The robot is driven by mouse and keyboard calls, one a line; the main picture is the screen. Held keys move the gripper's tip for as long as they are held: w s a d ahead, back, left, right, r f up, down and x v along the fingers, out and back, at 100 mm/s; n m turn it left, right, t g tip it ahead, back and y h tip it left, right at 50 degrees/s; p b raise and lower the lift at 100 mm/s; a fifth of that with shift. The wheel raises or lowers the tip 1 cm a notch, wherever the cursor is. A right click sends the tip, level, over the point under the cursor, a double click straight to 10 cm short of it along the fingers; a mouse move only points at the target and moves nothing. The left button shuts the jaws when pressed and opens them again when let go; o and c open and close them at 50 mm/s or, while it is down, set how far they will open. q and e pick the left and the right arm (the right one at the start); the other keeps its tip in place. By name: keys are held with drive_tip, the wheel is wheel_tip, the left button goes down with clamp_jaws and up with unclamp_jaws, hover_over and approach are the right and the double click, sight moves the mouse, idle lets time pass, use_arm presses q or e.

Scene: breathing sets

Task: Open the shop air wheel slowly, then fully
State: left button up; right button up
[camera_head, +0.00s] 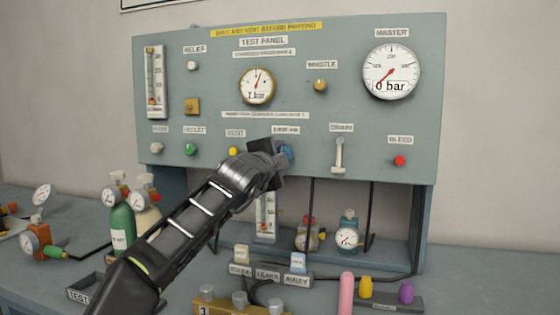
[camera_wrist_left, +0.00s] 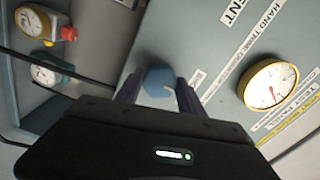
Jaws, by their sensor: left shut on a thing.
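The shop air wheel is a small blue knob (camera_head: 287,153) on the lower row of the grey-green test panel (camera_head: 340,100), under a label that is partly covered. My left gripper (camera_head: 277,152) reaches it from the left and is shut on it. In the left wrist view the blue wheel (camera_wrist_left: 159,82) sits between the two dark fingers. A short pale mark shows on its face. The yellow-rimmed test panel gauge (camera_head: 257,86) reads about 1 bar, with its first digit hard to read. The master gauge (camera_head: 390,72) reads 0 bar. My right gripper is not in view.
The yellow vent knob (camera_head: 234,151) is close left of the wheel, and a lever (camera_head: 339,155) and red bleed knob (camera_head: 399,161) are to the right. Hoses and small regulators (camera_head: 347,234) are below. Bottles (camera_head: 122,222) stand left of my arm.

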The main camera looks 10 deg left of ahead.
use_arm(q)
drive_tip(key=shift+f, duration=0.15)
idle(0.3)
drive_tip(key=o, duration=1.4)
drive_tip(key=shift+c, duration=0.2)
drive_tip(key=s+b, duration=0.3)
drive_tip(key=s, duration=0.4)
drive_tip(key=shift+s+a, duration=0.25)
drive_tip(key=shift+s, duration=0.1)
drive_tip(key=shift+r, duration=0.2)
